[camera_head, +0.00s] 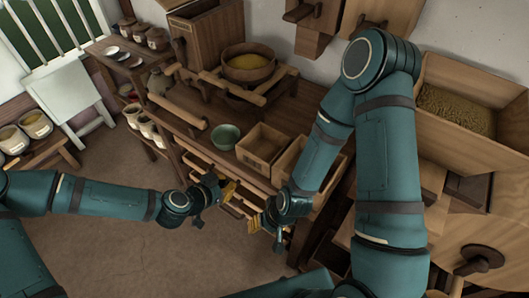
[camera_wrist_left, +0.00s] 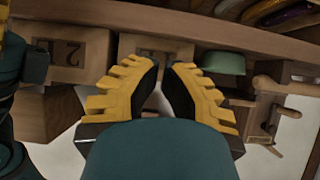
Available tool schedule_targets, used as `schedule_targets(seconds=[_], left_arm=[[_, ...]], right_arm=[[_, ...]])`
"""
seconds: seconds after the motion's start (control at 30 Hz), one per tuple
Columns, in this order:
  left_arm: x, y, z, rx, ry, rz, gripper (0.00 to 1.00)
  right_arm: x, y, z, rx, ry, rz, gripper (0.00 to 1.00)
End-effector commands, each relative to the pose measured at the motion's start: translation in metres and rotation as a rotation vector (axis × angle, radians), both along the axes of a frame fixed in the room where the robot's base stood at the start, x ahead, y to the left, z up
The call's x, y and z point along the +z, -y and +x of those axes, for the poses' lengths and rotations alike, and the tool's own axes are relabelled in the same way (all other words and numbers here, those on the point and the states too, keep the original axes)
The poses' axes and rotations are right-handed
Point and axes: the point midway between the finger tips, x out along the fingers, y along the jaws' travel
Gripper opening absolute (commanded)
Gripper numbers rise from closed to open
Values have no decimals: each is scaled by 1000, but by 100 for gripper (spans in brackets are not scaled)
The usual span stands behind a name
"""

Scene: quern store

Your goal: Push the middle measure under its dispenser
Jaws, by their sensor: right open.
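Open wooden box measures stand on the long table. In the head view, one measure (camera_head: 258,151) is beside the green bowl. The second measure (camera_head: 286,163), right of it, is partly hidden by my right arm. In the left wrist view, which is upside down, that measure (camera_wrist_left: 70,52) bears a 2. The measure (camera_wrist_left: 155,47) by the bowl is partly behind my fingers there. My left gripper (camera_head: 229,188) is in front of the table, apart from the measures. Its fingertips (camera_wrist_left: 161,66) are close together with nothing seen between. My right gripper (camera_head: 262,222) is open and empty, nearer the camera. Wooden dispensers (camera_head: 318,14) hang on the wall.
A green bowl (camera_head: 226,137) stands left of the measures. A quern (camera_head: 249,67) with yellow meal is further left. Open drawers (camera_head: 243,200) lie below the table near my grippers. A grain bin (camera_head: 485,88) is at the right. The floor (camera_head: 130,235) at front left is clear.

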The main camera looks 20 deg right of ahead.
Motion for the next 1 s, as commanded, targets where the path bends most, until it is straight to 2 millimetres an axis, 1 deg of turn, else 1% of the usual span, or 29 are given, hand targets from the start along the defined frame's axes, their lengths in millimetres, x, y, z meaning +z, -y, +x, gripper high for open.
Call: schedule_targets(seconds=[0.03, 0.3, 1.0], left_arm=[[-5, 3, 2, -1, 0, -1, 0], [-19, 16, 11, -1, 0, 0, 0], [-17, 60, 47, 0, -1, -1, 0]], right_arm=[[-3, 0, 1, 0, 1, 0, 47], [-12, 0, 2, -1, 6, -1, 47], [-7, 0, 1, -1, 4, 0, 47]])
